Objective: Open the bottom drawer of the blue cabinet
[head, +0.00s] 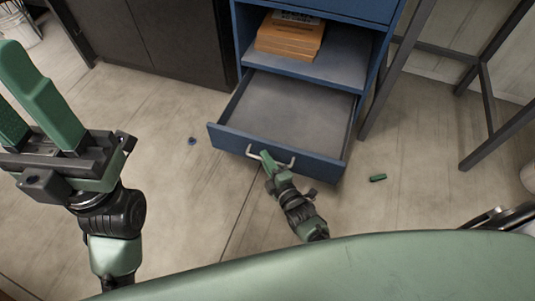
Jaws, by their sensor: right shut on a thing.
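The blue cabinet (379,47) stands at the top middle of the head view. Its bottom drawer (221,139) is pulled out well clear of the cabinet front, and its grey inside looks empty. The drawer's light metal handle (286,164) is on the front face. My left gripper (25,95) is raised at the left, close to the camera, away from the cabinet. Its two green fingers are apart with nothing between them.
Orange boxes (289,37) lie on the shelf above the drawer. A black cabinet (160,40) stands at left, and dark metal legs (396,70) at right. A small green piece (378,178) and a small blue piece (192,141) lie on the floor. Floor left of the drawer is mostly clear.

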